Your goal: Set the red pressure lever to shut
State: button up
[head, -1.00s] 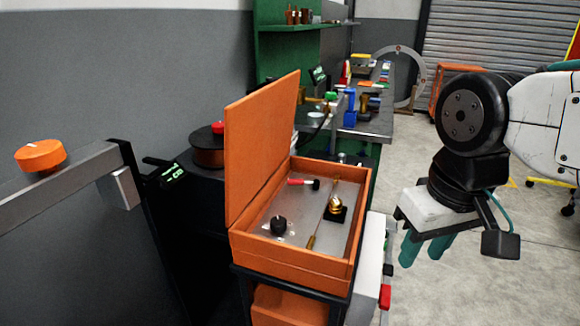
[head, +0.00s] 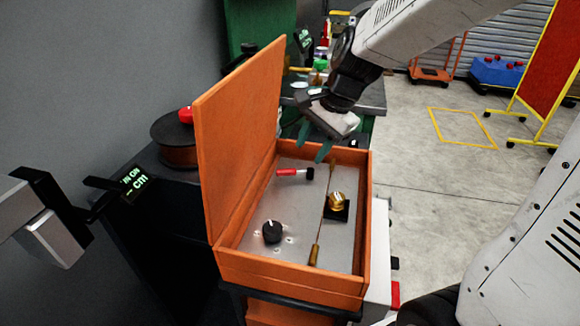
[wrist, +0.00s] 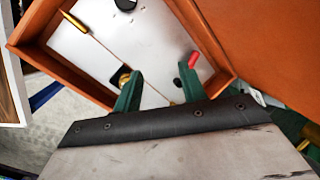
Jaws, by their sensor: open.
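The red pressure lever (head: 288,172) lies on the grey panel inside the open orange box, toward its back; its red grip points left and its black end is on the right. It also shows in the wrist view (wrist: 193,60), just beyond the right fingertip. My gripper (head: 316,150) is open and empty, above the back part of the box, with its green fingers pointing down. In the wrist view my gripper (wrist: 161,85) has its fingers apart, the lever near the right one and a brass knob near the left one. Contact with the lever cannot be told.
The orange box (head: 290,284) has its lid (head: 238,140) standing up on the left. Inside are a black knob (head: 272,231), a brass knob (head: 337,201) and a thin rod with a brass handle (head: 314,254). A display stand (head: 133,185) is at left; open floor lies right.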

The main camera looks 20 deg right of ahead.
aim_at(289, 170)
jog(key=w+f+m, duration=0.2)
jog(key=w+f, duration=0.2)
jog(key=f, duration=0.1)
jog(key=w+f+m, duration=0.3)
jog(key=w+f, duration=0.1)
jog(key=f, duration=0.1)
jog(key=w+f+m+t, duration=0.1)
jog(key=w+f+m, duration=0.1)
jog(key=w+f, duration=0.3)
jog(key=shift+a+f+m, duration=0.15)
jog(key=shift+f+m, duration=0.15)
jog(key=shift+m, duration=0.1)
grip_shut()
